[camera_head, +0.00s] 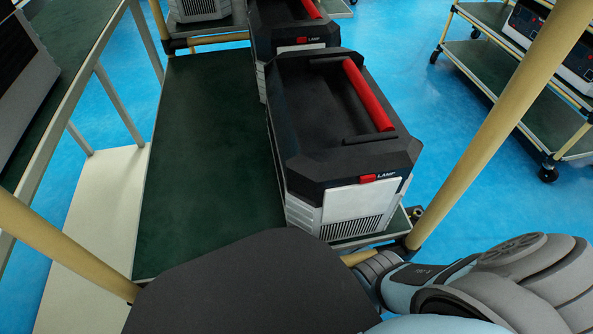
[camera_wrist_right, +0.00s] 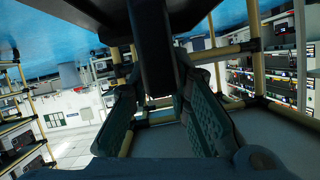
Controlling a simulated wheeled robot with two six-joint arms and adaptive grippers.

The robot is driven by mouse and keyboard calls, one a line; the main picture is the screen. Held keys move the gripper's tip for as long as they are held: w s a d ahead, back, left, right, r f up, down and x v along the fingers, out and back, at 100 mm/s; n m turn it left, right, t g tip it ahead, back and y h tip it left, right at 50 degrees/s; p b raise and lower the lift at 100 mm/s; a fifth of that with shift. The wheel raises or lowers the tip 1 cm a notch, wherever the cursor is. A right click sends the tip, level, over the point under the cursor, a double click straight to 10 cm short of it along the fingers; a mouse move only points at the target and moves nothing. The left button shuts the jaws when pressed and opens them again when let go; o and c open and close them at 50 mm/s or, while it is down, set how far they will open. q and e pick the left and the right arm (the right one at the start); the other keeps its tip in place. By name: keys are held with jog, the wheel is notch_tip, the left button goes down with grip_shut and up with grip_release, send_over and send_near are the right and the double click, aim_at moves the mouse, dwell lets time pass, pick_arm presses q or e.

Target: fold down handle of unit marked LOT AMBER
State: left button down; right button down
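A black and light-grey unit (camera_head: 305,130) stands on the green shelf in the head view. Its red handle bar (camera_head: 368,95) runs along the right side of the top, with a dark arm at each end. Its front corner reads LAMP beside a red tab (camera_head: 367,179). A second unit (camera_head: 290,32) with a red handle (camera_head: 311,8) stands behind it, partly cut off. I cannot read LOT AMBER on either unit. My left gripper is out of view.
The green shelf (camera_head: 205,150) left of the units is bare. Yellow posts (camera_head: 490,130) stand at the shelf's corners. Another rack (camera_head: 490,62) with equipment is at the right, and a table (camera_head: 60,75) is at the left. Blue floor lies between.

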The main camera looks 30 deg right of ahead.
jog(key=shift+s+d+m+y, duration=0.1)
jog(key=shift+d+m+y, duration=0.3)
jog(key=shift+d+m, duration=0.1)
jog(key=c, duration=1.5)
grip_release()
jog(key=shift+a, duration=0.1)
